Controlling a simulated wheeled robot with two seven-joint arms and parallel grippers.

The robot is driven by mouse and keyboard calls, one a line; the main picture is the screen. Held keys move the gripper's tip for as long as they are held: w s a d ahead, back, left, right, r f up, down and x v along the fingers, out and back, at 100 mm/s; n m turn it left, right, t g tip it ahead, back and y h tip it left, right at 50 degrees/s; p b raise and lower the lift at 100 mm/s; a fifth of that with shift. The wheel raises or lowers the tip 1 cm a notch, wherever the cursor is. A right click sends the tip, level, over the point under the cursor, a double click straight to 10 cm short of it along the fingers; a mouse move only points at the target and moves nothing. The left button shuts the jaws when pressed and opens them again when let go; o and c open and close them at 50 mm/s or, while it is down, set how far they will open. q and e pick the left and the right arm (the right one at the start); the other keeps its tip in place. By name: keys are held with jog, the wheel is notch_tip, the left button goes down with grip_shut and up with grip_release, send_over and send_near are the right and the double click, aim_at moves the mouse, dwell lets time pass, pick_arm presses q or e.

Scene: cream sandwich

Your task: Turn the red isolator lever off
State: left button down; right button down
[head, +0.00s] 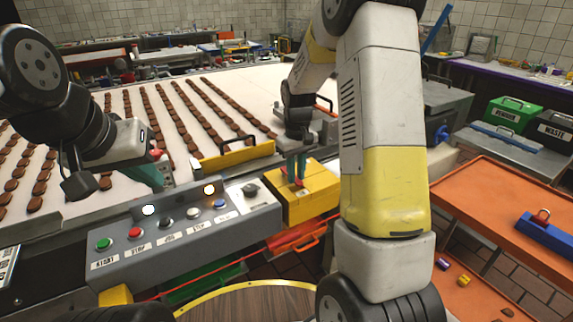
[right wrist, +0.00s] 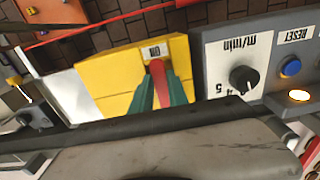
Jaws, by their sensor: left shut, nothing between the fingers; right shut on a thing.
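The red isolator lever (right wrist: 158,75) stands on a yellow box (head: 318,196) at the right end of the grey control panel. In the right wrist view, the two green fingers of my right gripper (right wrist: 161,92) are closed on the lever, one on each side. In the head view my right gripper (head: 299,170) reaches down to the box, and the fingers hide much of the lever. A small white label (right wrist: 154,52) lies just beyond the lever's tip. My left gripper (head: 157,175) is shut and empty, above the left part of the panel.
The control panel (head: 190,245) carries several buttons, lit lamps and a dial (right wrist: 243,78). Behind it a pale conveyor (head: 130,105) holds rows of brown biscuits. A yellow guard with a black handle (head: 233,157) stands behind the box. An orange table (head: 480,190) is at right.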

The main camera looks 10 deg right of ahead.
jog(key=shift+w+d, duration=0.1)
jog(key=shift+d, duration=0.05)
jog(key=d+n, duration=0.1)
jog(key=n, duration=0.1)
jog(key=w+d+n, duration=0.1)
jog(key=n, duration=0.1)
jog(key=w+d+n, duration=0.1)
jog(key=n, duration=0.1)
jog(key=shift+w+n, duration=0.15)
jog(key=shift+n, duration=0.15)
jog(key=n, duration=0.1)
jog(key=w+d+n, duration=0.1)
jog(key=shift+w+n, duration=0.2)
jog(key=shift+n, duration=0.2)
jog(key=n, duration=0.1)
jog(key=w+n, duration=0.1)
jog(key=shift+w+d+n, duration=0.15)
jog(key=shift+w+n, duration=0.15)
jog(key=shift+n, duration=0.1)
jog(key=shift+w+n, duration=0.8)
jog(key=shift+n, duration=0.4)
jog(key=shift+w+n, duration=0.5)
jog(key=shift+n, duration=0.35)
jog(key=shift+w+n, duration=0.45)
jog(key=shift+n, duration=0.4)
jog(key=shift+a, duration=0.2)
